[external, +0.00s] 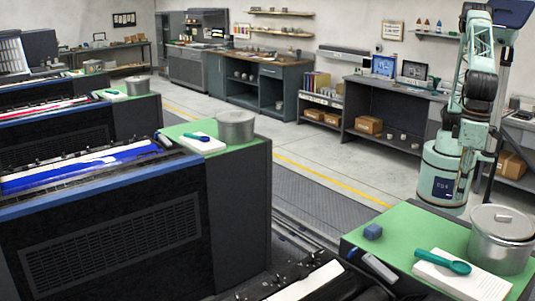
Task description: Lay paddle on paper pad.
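On the middle unit, a darker blue-teal paddle (196,137) lies on another white pad (206,147). On the farther unit, a small green paddle (114,92) appears to rest on a pad (106,96), too small to tell exactly. My arm stands at the right, behind the nearest unit, raised and folded. I cannot make out my gripper or its fingers.
Another metal pot (235,126) stands on the middle unit. A grey floor aisle with a yellow line (325,176) runs clear behind the units.

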